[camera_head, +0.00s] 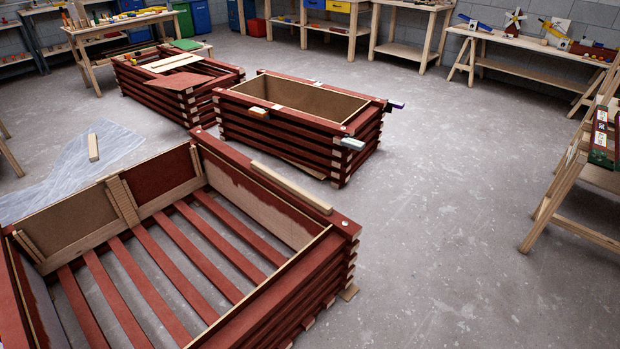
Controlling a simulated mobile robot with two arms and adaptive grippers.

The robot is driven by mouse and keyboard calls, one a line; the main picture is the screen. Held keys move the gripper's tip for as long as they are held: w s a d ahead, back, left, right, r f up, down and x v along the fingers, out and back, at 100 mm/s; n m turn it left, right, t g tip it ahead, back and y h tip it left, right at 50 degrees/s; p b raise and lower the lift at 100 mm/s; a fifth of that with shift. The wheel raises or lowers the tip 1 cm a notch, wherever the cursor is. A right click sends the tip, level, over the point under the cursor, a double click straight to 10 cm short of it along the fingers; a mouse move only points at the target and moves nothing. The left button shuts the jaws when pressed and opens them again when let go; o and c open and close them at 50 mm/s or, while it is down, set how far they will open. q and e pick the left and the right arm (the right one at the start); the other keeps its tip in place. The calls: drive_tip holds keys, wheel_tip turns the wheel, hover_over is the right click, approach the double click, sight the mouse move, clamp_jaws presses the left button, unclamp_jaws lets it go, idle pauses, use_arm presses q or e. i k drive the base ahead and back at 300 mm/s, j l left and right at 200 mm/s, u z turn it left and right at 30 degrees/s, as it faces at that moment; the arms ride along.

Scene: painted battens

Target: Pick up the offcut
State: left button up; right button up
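A pale, unpainted wooden strip (290,187) lies along the top rim of the large red slatted crate (270,317) in the foreground. A shorter pale wood block (93,147) lies on a translucent plastic sheet (70,178) on the floor at the left. Either piece could be the offcut; I cannot tell which one from this view. Neither of my grippers is in view.
A red batten box (290,146) with an open top stands at the middle, small items on its rim. Another red box (190,101) stands behind it to the left. Workbenches line the back (520,40) and right (585,165). The grey floor (450,200) at the right is clear.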

sight(316, 203)
drive_tip(key=i+l+z, duration=0.65)
drive_tip(key=i, duration=0.15)
drive_tip(key=i+l+z, duration=0.15)
drive_tip(key=i+z, duration=0.5)
drive_tip(key=i, duration=0.2)
drive_tip(key=i+u, duration=0.3)
drive_tip(key=i, duration=0.15)
drive_tip(key=i+u, duration=0.25)
drive_tip(key=i, duration=0.15)
drive_tip(key=i+l+u, duration=0.3)
drive_tip(key=i, duration=0.15)
drive_tip(key=i+l+u, duration=0.3)
drive_tip(key=i+u, duration=0.2)
drive_tip(key=u, duration=0.25)
drive_tip(key=i+u, duration=0.2)
drive_tip(key=u, duration=0.2)
drive_tip(key=i+l+u, duration=0.15)
drive_tip(key=u, duration=0.3)
drive_tip(key=i+l+u, duration=0.15)
drive_tip(key=u, duration=0.25)
drive_tip(key=i+l+u, duration=0.2)
drive_tip(key=u, duration=0.25)
